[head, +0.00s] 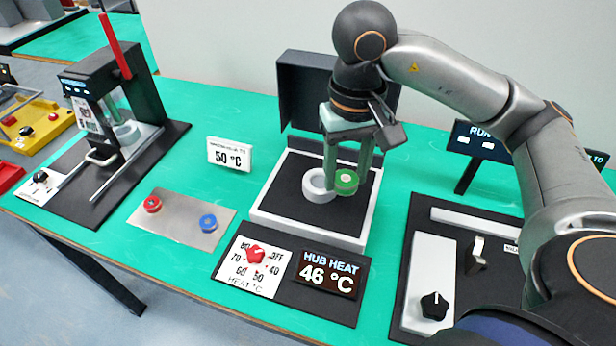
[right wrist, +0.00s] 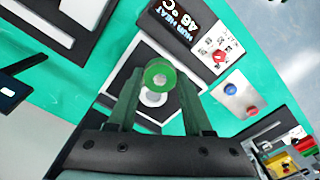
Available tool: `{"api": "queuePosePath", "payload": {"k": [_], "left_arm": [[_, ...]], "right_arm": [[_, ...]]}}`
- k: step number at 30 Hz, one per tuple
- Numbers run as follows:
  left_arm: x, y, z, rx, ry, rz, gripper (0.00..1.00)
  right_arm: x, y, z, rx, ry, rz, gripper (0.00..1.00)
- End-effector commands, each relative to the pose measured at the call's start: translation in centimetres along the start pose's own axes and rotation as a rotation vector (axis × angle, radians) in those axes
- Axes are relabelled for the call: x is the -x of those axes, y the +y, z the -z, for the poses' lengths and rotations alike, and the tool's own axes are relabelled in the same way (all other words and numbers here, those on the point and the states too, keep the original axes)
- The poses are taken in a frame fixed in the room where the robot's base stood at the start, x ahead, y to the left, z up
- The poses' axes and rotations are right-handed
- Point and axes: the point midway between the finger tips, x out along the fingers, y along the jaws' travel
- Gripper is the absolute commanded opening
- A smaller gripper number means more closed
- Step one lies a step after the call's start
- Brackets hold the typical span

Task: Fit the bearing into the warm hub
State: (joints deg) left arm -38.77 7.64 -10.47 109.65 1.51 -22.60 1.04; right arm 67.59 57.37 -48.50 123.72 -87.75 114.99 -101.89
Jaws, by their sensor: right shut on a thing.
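My right gripper (head: 347,172) is shut on a green bearing (head: 346,181), a disc with a pale centre. The pale grey hub (head: 318,187), a ring with an open bore, sits on the dark plate of the heater (head: 262,220). In the head view the bearing is at the hub's right and overlaps its edge, not centred on the bore. The right wrist view shows the bearing (right wrist: 158,74) between the fingertips, with the hub (right wrist: 152,98) partly hidden behind it. The gap between them is hard to judge. My left gripper is not in view.
The heater display (head: 328,274) reads HUB HEAT 46 °C; a white sign (head: 229,154) reads 50 °C. A red heat knob (head: 256,252) is beside the display. A metal plate (head: 180,220) holds a red and a blue disc. A press (head: 110,100) stands left.

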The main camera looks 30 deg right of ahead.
Motion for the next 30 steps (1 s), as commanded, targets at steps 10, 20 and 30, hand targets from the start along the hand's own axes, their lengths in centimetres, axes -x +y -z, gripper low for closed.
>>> {"api": "queuePosePath", "payload": {"k": [10, 20, 30], "left_arm": [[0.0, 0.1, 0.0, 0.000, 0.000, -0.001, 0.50], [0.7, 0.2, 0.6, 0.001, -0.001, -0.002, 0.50], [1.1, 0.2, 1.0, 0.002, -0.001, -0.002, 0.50]], "right_arm": [[-2.8, 0.2, 6.3, -0.007, -0.007, 0.002, 0.00], [-7.7, 0.6, 12.1, -0.005, -0.004, -0.001, 0.00], [-10.8, 0.7, 13.8, -0.002, -0.005, -0.002, 0.00]]}}
